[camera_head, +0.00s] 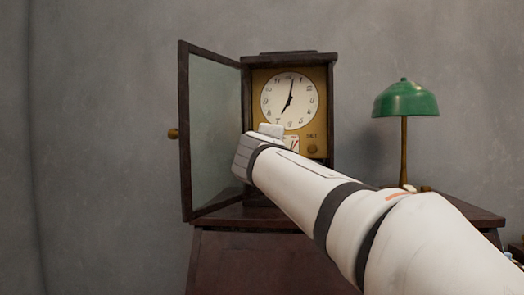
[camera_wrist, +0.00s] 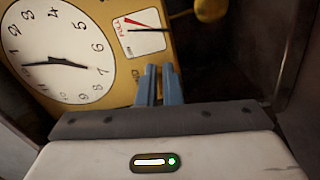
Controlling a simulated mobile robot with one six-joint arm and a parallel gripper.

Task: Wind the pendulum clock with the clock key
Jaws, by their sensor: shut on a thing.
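The pendulum clock (camera_head: 262,87) stands on a dark wooden cabinet with its glass door open to the left. Its white dial (camera_head: 289,100) and gold front plate show. In the wrist view the dial (camera_wrist: 60,60) is turned sideways, and a small gauge marked FULL (camera_wrist: 140,33) is beside it. My gripper (camera_wrist: 159,72) is at the gold plate's lower edge, below the dial and gauge. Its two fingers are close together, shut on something. I take this to be the clock key, but it is hidden. In the head view my arm hides the fingertips.
The open clock door (camera_head: 212,130) stands left of my wrist. A green-shaded lamp (camera_head: 405,100) stands right of the clock on the cabinet top (camera_head: 478,215). The clock case wall (camera_wrist: 294,50) bounds the wrist view's right side.

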